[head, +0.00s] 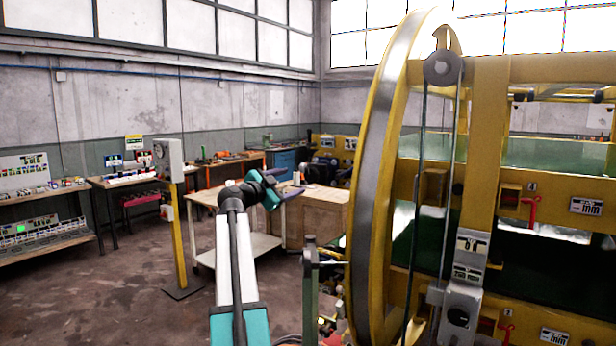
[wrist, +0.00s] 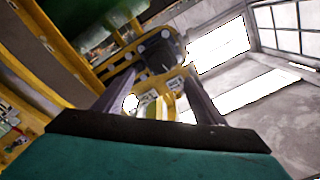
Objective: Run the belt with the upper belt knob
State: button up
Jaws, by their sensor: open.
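The yellow ring inverter (head: 377,180) fills the right side of the head view. Green belts run through it, one upper (head: 560,152) and one lower. A grey control box (head: 461,305) on its frame carries a dark round knob (head: 458,317); I cannot tell whether this is the upper belt knob. My gripper (head: 290,182) is left of the ring in the head view, apart from the box. In the wrist view my gripper (wrist: 155,82) is open, with nothing between its fingers. A dark cylinder (wrist: 160,50) and yellow frame parts show beyond the fingers.
Red handles, one upper (head: 531,208) and one lower, sit on the inverter's frame. A yellow post with a grey box (head: 170,160) stands at the left. Open floor (head: 110,300) lies at the lower left.

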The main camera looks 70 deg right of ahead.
aim_at(310, 176)
jog(key=p+x, duration=0.2)
jog(key=x, duration=0.7)
jog(key=shift+d+r+p, duration=0.1)
jog(key=shift+d+p, duration=0.15)
jog(key=shift+p, duration=0.15)
jog(key=shift+s+d, duration=0.2)
jog(key=shift+d, duration=0.4)
jog(key=c, duration=1.1)
jog(key=shift+o, duration=0.2)
jog(key=shift+n+b, duration=0.4)
jog(key=shift+b, duration=0.05)
